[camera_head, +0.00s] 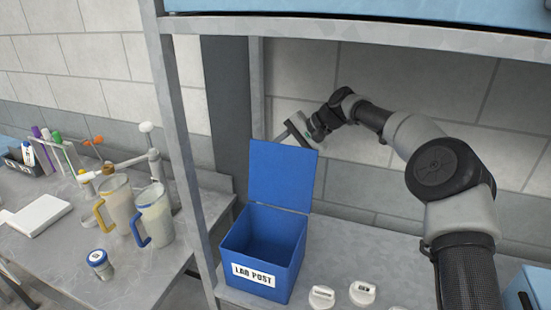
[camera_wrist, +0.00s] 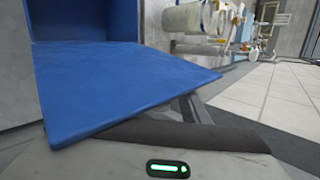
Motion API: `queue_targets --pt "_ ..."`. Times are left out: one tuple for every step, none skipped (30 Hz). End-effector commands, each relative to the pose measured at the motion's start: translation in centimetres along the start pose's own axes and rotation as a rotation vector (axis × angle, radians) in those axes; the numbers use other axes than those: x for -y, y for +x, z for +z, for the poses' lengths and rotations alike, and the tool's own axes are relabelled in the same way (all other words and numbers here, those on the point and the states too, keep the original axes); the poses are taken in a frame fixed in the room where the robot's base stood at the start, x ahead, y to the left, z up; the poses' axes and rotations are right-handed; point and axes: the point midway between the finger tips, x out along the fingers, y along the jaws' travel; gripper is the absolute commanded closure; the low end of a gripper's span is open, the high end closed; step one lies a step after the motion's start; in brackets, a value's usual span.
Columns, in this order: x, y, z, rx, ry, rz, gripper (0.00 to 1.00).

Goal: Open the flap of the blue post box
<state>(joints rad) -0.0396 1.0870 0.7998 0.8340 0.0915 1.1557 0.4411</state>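The blue post box (camera_head: 255,268), labelled "LAB POST", stands on the shelf with its top open and its inside showing. Its blue flap (camera_head: 282,175) stands raised, close to upright, at the back edge of the box. My gripper (camera_head: 293,132) is at the flap's top edge, partly hidden behind it; touching or just apart is unclear. In the wrist view the flap (camera_wrist: 115,85) spreads out just before the gripper, with the open box (camera_wrist: 85,22) beyond. The fingertips are not clear enough to tell whether they are open or shut.
A metal shelf post (camera_head: 180,150) stands left of the box, and an upper shelf (camera_head: 350,30) runs overhead. White round pieces (camera_head: 362,293) lie right of the box. Jugs (camera_head: 153,215) and a small jar (camera_head: 99,262) stand on the left bench.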

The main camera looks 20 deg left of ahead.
Motion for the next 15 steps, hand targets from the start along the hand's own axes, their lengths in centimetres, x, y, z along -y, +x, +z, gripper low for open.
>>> queue_targets --pt "0.0 0.0 -0.1 -0.001 0.0 0.0 0.58" --pt "0.0 -0.1 -0.1 -0.002 0.0 0.0 0.58" --pt "-0.1 -0.1 -0.1 -0.002 0.0 0.0 0.58" --pt "-0.1 -0.1 -0.1 -0.002 0.0 0.0 0.58" --pt "-0.1 -0.2 -0.1 -0.003 0.0 0.0 0.58" --pt "-0.1 -0.3 -0.1 -0.003 0.0 0.0 0.58" --pt "-0.1 -0.6 -0.1 -0.004 0.0 0.0 0.58" --pt "-0.1 -0.8 -0.2 -0.005 0.0 0.0 0.58" --pt "-0.1 -1.3 -0.2 -0.005 0.0 0.0 0.58" --pt "-0.1 -1.8 -0.2 -0.006 0.0 0.0 0.58" --pt "-0.1 -2.3 -0.2 -0.007 0.0 -0.001 0.58" --pt "-0.1 -3.1 -0.2 -0.007 0.0 -0.001 0.58" --pt "-0.1 -3.8 -0.2 -0.007 -0.001 -0.001 0.58" --pt "-0.1 -4.5 -0.2 -0.008 -0.001 -0.001 0.58" --pt "-0.1 -5.5 -0.2 -0.007 0.0 0.0 0.58"
